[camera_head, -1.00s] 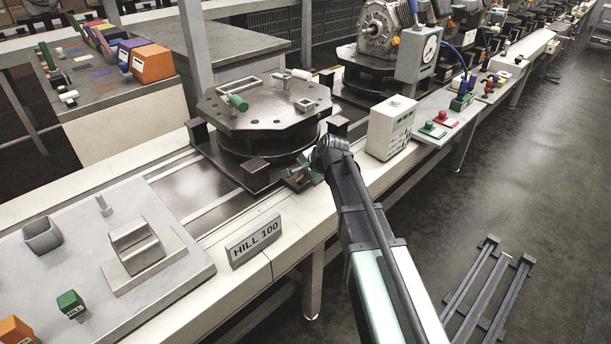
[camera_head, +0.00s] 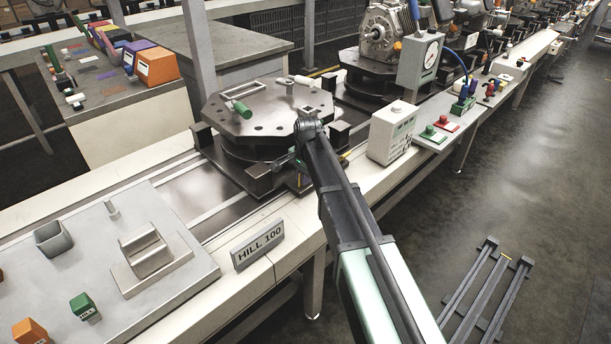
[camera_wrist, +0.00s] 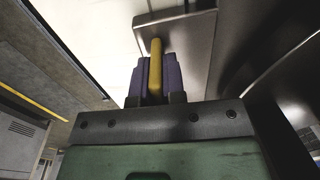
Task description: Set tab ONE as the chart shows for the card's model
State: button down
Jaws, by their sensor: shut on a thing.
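In the wrist view, my gripper (camera_wrist: 156,88) has its two purple fingers closed on a yellow tab (camera_wrist: 156,58), which sticks up from between them toward a dark metal plate. In the head view, my arm's end is at the front right of the round fixture (camera_head: 232,128), and my wrist hides most of the gripper and its contact. A grey card reading HILL 100 (camera_head: 257,245) stands at the conveyor's front edge. A white box with dark markings (camera_head: 391,132) stands right of the fixture; I cannot tell whether it is the chart.
A grey board (camera_head: 190,290) at the lower left bears a metal block, a cup and green and orange blocks. A gauge (camera_head: 428,50) and a motor (camera_head: 385,32) stand behind.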

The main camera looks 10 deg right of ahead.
jog(key=shift+w+g+h, duration=0.15)
jog(key=shift+g+h, duration=0.15)
jog(key=shift+g, duration=0.1)
jog(key=shift+a, duration=0.1)
jog(key=c, duration=1.2)
grip_release()
notch_tip(320, 180, up, 20)
jog(key=p, duration=2)
